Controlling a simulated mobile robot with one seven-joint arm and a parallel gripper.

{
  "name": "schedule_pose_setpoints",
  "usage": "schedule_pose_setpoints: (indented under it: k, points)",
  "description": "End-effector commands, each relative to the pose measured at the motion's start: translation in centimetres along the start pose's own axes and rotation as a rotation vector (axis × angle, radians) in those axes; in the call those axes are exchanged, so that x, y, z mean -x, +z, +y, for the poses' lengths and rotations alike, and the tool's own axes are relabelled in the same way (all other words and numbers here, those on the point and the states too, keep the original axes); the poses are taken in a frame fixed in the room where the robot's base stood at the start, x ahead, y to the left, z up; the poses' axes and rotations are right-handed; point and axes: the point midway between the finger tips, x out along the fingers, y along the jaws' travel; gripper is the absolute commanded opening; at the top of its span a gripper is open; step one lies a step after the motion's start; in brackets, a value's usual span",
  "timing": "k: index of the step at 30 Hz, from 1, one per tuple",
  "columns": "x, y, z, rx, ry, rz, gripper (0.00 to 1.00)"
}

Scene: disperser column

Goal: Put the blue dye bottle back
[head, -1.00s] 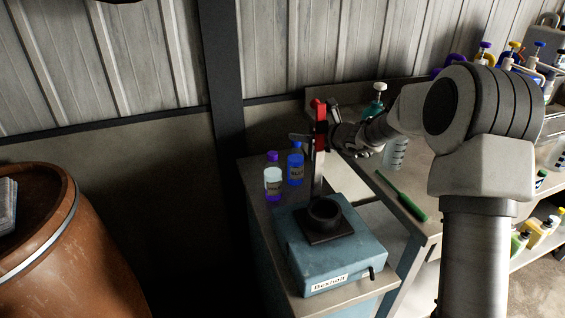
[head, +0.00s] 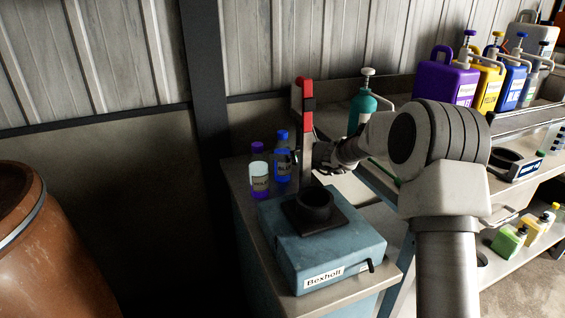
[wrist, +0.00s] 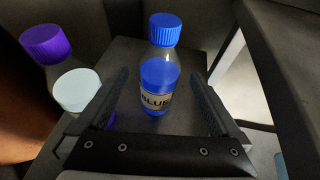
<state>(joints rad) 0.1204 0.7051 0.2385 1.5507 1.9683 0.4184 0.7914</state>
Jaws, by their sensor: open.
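The blue dye bottle (head: 282,160) has a blue cap and a label reading BLUE. It stands upright on the bench beside the disperser column. In the wrist view the blue bottle (wrist: 157,70) is between and just beyond the two fingers of my gripper (wrist: 160,105). The fingers are open, one on each side of it, and do not visibly grip it. In the head view my gripper is mostly hidden behind the column.
A purple-capped bottle (head: 259,172) stands just left of the blue one, close to my left finger. The disperser column (head: 306,125) rises from a blue base (head: 325,251). A teal pump bottle (head: 364,104) and several coloured jugs (head: 447,80) stand farther right.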

Motion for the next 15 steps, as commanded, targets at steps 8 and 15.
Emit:
schedule_pose_setpoints:
  k: [8,15]
  points:
    - [-3.5,0.1,0.1,0.0,0.001,0.001,1.0]
    - [-4.0,0.1,0.0,0.0,0.0,0.0,1.0]
